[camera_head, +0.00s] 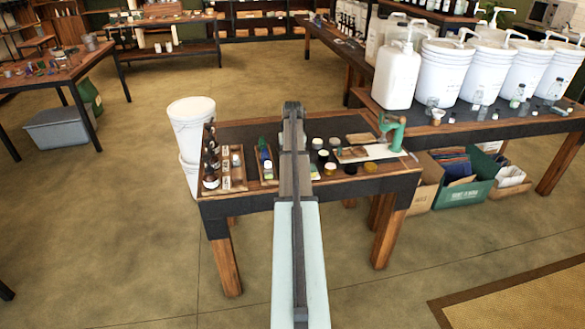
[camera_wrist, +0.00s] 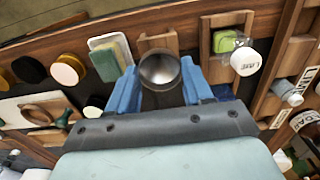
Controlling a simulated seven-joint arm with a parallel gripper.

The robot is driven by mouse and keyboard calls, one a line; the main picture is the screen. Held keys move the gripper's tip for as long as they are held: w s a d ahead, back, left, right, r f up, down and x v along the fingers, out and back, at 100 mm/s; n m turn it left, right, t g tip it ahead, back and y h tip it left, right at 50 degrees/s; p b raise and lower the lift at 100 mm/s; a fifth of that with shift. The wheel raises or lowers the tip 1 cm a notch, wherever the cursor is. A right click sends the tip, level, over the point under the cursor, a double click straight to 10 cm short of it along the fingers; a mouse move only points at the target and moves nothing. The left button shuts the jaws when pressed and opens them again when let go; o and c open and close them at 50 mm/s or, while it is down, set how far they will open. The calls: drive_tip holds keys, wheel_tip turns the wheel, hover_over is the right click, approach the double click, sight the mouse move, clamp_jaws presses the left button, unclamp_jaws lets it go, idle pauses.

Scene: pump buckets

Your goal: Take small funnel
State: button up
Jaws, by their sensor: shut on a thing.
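The small funnel (camera_wrist: 160,70) shows in the wrist view as a round, dark metal cone with a bright rim. My gripper (camera_wrist: 158,78) has its blue fingers on both sides of the funnel, shut on it. The funnel's lower part is hidden by the gripper. A wooden holder or block (camera_wrist: 160,42) lies just beyond it; I cannot tell whether they touch. In the head view my arm covers the gripper and the funnel, over the middle of the small wooden table (camera_head: 225,209).
Around the funnel are a green and yellow sponge (camera_wrist: 110,58), a white-capped jar (camera_wrist: 245,60) and several dark jars. In the head view, brown bottles (camera_head: 210,160) stand left, a green tool (camera_head: 391,130) right, and white buckets (camera_head: 440,75) on the back-right table.

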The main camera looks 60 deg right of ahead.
drive_tip(key=shift+r, duration=2.35)
